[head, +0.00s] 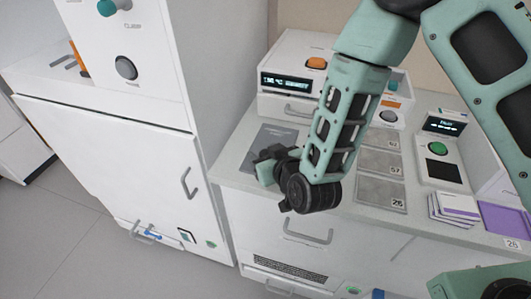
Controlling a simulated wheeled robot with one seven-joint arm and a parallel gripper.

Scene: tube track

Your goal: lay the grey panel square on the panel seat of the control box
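A flat dark grey panel (276,136) lies on the left part of the counter, with faint print at its upper edge; which piece the task means is not certain. My gripper (266,163) is at the panel's near edge, seen small and from the side. My wrist hides part of it, and I cannot tell whether its fingers are open or touch anything. A white box with a green button (437,147), a small display and a dark square (443,171) stands at the right; it may be the control box. I cannot identify the panel seat for certain.
A white device with a lit display (286,82) and an orange button stands at the back. Grey numbered plates (380,190) lie mid-counter. White-and-purple cards (455,206) and a purple pad (505,220) are at right. A tall white cabinet (115,150) stands left.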

